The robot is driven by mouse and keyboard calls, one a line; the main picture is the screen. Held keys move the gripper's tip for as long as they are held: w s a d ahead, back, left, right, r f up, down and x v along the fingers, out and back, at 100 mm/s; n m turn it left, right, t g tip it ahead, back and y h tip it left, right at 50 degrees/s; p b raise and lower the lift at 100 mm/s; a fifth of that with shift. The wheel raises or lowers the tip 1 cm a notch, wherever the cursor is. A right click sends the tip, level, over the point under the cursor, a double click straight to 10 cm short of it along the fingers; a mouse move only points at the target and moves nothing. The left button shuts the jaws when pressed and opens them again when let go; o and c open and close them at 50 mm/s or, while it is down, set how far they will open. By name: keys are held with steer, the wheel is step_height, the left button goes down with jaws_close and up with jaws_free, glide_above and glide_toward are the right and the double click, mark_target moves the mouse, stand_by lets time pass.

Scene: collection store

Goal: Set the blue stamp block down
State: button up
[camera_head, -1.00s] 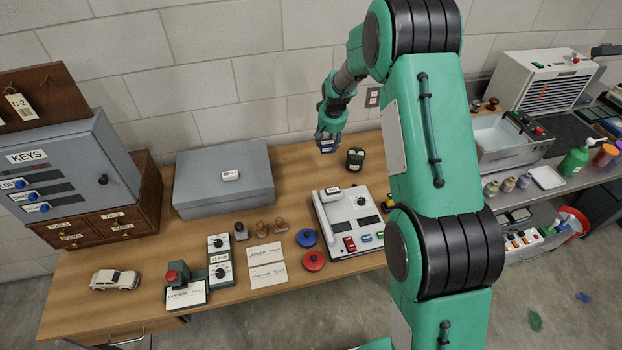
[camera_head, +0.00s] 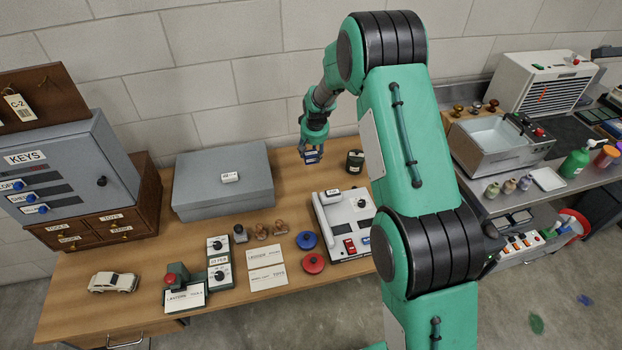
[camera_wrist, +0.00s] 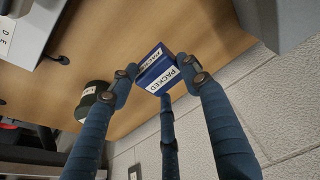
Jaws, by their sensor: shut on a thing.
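The blue stamp block (camera_wrist: 155,72) is a small blue block with white labels, one reading "PACKED". My gripper (camera_wrist: 158,80) is shut on it, with fingers on both sides in the wrist view. In the head view my gripper (camera_head: 311,157) hangs over the back part of the wooden table (camera_head: 290,176), between the grey box and the dark green can. The block (camera_head: 312,154) shows small and blue between the fingers there. Its underside is hidden, and its height above the table is hard to tell.
A dark green can (camera_head: 355,161) stands right of my gripper. A grey box (camera_head: 222,186) lies to the left. A white device (camera_head: 342,222), red and blue round pads (camera_head: 307,240) and small stamps (camera_head: 262,232) are nearer the front. Bare wood lies between the box and the device.

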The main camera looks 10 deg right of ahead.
mark_target(312, 163)
steer(key=shift+f+b, duration=0.5)
steer(key=shift+f, duration=2.65)
steer(key=shift+f+b, duration=0.3)
steer(key=shift+f, duration=1.5)
steer(key=shift+f, duration=0.1)
steer(key=o, duration=1.3)
steer(key=shift+p+v, duration=0.95)
steer(key=shift+v, duration=5.1)
